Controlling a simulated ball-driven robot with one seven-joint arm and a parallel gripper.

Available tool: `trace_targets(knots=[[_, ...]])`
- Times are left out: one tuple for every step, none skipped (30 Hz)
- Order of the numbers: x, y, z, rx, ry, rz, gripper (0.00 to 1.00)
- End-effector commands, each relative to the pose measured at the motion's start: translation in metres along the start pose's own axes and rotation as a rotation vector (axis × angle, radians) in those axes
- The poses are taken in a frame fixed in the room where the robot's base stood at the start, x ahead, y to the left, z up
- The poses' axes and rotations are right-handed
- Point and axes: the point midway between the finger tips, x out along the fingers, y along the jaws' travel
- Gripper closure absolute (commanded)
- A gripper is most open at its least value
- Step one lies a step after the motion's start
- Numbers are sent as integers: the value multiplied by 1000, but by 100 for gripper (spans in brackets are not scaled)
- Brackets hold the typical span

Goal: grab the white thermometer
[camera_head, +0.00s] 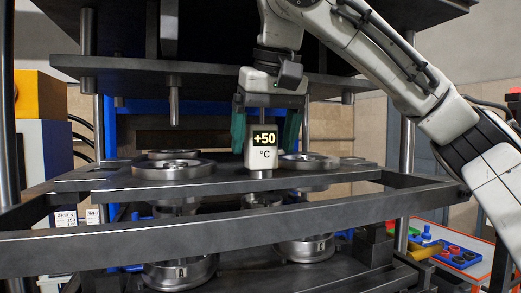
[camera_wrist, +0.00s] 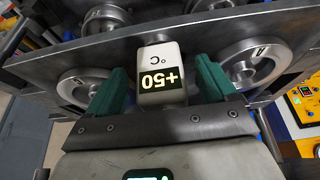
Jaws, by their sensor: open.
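The white thermometer (camera_head: 262,153) stands upright on the press's middle plate and its dark display reads +50 °C. In the wrist view the thermometer (camera_wrist: 159,65) shows upside down, between the two green fingers. My gripper (camera_head: 265,130) is above and around it, pointing down, with one green finger on each side. In the wrist view my gripper (camera_wrist: 162,90) is open, with a visible gap between each finger and the thermometer. The thermometer's foot meets the plate near a dark round base.
Round metal moulds (camera_head: 173,168) and (camera_head: 309,161) flank the thermometer on the plate. A steel bar (camera_head: 230,243) crosses in front. A tray of coloured parts (camera_head: 455,250) is at the lower right.

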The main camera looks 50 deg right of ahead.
Motion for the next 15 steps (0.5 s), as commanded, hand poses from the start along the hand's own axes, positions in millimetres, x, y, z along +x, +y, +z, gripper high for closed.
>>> trace_targets(knots=[[10, 0, 2, -3, -3, -2, 15], [14, 0, 2, -2, -3, -2, 15], [19, 0, 2, -3, -3, -1, 15], [22, 0, 2, -3, -2, -1, 15], [24, 0, 2, -2, -1, -1, 15], [26, 0, 2, -2, -1, -1, 15], [27, 0, 2, -2, -1, -1, 15], [28, 0, 2, -2, -1, -1, 15], [28, 0, 2, -2, 0, -1, 15], [28, 0, 2, -2, 0, -1, 15], [28, 0, 2, -2, 0, -1, 15], [28, 0, 2, -2, 0, 0, 15], [28, 0, 2, -1, 0, 0, 15], [28, 0, 2, -1, 0, 0, 15], [28, 0, 2, -1, 0, 0, 17]])
